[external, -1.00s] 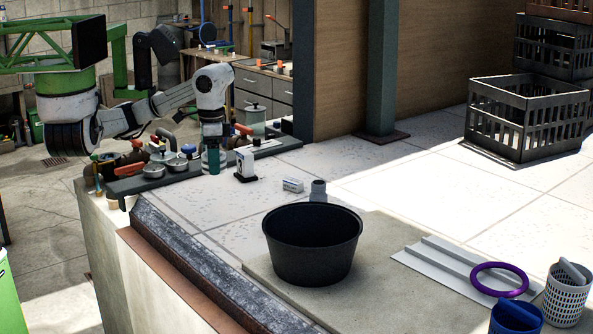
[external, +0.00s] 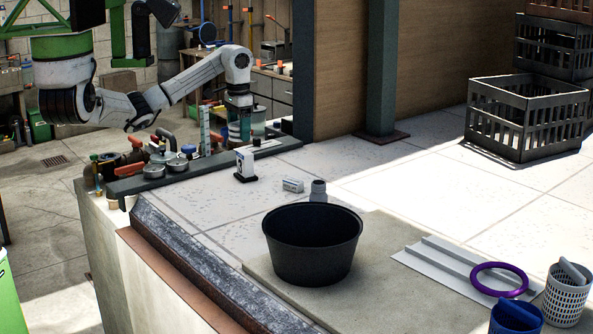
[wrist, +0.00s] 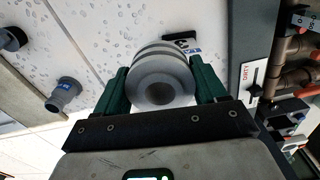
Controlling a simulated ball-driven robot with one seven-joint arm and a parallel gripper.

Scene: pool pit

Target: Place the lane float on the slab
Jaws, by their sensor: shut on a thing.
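The lane float, a round grey ringed piece with a hole in its end (wrist: 160,92), sits between the two green fingers of my gripper (wrist: 160,84) in the wrist view. My gripper is shut on it. In the external view my gripper (external: 238,130) is up over the back end of the ledge, above the floor tiles, and the float is small and mostly hidden by the fingers. The slab, a flat tan plate (external: 385,250), lies at the front middle, well away from my gripper. A black tub (external: 312,250) stands on it.
A purple ring (external: 499,279) lies on a pale stepped plate (external: 440,265). Valves and gauges (external: 165,155) line the ledge. Black crates (external: 525,120) stand right.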

